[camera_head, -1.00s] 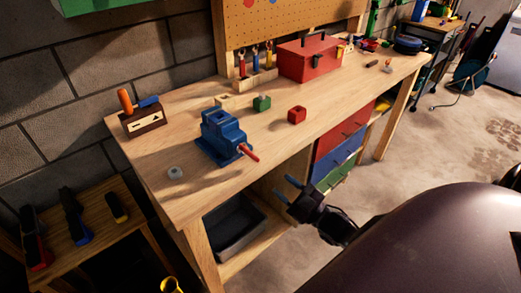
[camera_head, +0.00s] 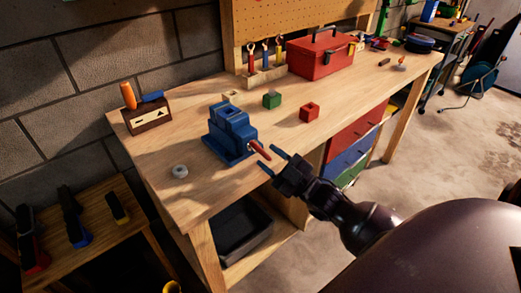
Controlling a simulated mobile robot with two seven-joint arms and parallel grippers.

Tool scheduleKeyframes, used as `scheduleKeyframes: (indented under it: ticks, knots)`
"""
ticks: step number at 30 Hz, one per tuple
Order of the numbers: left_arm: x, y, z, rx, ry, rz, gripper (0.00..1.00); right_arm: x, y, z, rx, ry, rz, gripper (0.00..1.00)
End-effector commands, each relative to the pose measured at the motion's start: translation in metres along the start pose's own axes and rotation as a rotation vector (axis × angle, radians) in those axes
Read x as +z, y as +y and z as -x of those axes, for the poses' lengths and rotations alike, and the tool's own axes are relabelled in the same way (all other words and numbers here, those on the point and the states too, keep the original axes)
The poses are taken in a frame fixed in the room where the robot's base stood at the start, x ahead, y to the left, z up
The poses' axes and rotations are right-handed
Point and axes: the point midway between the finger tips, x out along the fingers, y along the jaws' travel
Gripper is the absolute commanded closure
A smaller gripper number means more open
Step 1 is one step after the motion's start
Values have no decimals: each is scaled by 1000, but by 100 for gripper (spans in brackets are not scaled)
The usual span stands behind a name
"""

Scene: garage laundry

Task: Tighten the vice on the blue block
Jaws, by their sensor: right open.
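A blue vice (camera_head: 229,137) stands on the wooden workbench (camera_head: 190,205), near its front edge. Its red handle (camera_head: 260,150) sticks out to the right, toward the front edge. A blue block (camera_head: 152,97) lies on a dark wooden box at the left; I cannot tell whether a separate block sits in the vice, as all there is blue. My right gripper (camera_head: 270,161) is open and empty, at the bench's front edge, with its fingertips close to the red handle. I cannot tell whether they touch it. My left gripper is not in view.
A green block (camera_head: 272,99) and a red block (camera_head: 309,112) lie behind the vice to the right. A grey round piece (camera_head: 180,171) lies at the left front. A red toolbox (camera_head: 320,53) stands farther back.

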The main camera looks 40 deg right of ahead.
Motion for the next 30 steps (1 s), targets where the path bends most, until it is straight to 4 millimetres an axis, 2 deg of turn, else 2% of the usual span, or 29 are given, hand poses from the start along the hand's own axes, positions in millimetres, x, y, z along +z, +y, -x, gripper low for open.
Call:
scheduleKeyframes:
  ticks: [3,7,19,27,30]
  knots:
    - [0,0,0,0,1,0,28,-1,0,-17,0,3,0,60]
    - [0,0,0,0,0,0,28,0,0,-28,0,1,-1,60]
    - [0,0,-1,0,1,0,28,0,-1,-34,-1,-1,-1,60]
    - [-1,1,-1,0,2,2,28,0,-1,-34,-1,-1,-1,99]
    - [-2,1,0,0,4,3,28,0,0,-34,3,0,-9,100]
